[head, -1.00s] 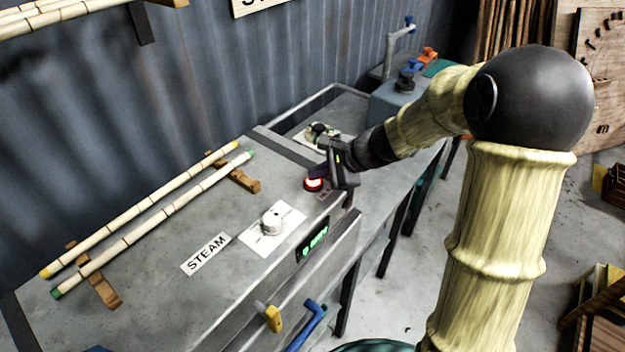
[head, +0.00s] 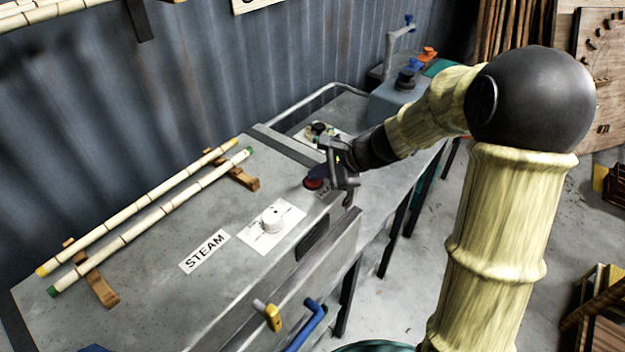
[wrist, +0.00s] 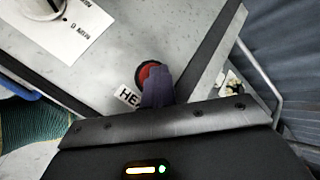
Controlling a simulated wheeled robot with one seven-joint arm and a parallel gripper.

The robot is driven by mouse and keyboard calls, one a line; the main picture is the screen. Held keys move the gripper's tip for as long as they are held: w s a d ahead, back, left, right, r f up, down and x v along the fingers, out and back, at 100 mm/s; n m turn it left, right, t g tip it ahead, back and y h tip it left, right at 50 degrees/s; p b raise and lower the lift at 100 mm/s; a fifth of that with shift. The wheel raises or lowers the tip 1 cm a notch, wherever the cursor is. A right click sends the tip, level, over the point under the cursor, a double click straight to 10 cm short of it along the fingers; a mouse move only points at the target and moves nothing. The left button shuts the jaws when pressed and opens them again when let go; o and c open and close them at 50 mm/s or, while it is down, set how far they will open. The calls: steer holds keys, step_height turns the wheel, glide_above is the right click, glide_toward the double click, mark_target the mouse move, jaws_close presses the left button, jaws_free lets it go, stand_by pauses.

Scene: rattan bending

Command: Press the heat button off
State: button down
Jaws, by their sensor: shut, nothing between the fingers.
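The red heat button (head: 313,183) sits near the right end of the grey steam box top (head: 150,262). It looks dark red and unlit in the head view. My gripper (head: 319,174) is shut and empty, with its fingertips at the button. In the wrist view the shut fingers (wrist: 157,92) overlap the lower part of the red button (wrist: 149,73). A partly hidden heat label (wrist: 128,99) lies beside it. I cannot tell whether the fingertips touch the button. The display (head: 312,237) on the box's front is dark.
A white dial (head: 271,219) on a plate and a STEAM label (head: 205,251) lie left of the button. Two rattan poles (head: 140,210) rest on wooden supports. Yellow (head: 272,317) and blue (head: 312,318) handles stick out in front. A corrugated wall stands behind.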

mark_target(318, 182)
stand_by(0.3)
steer(key=shift+r+p, duration=0.3)
steer(key=shift+r, duration=0.1)
steer(key=shift+r+p, duration=2.35)
steer(key=shift+r, duration=0.7)
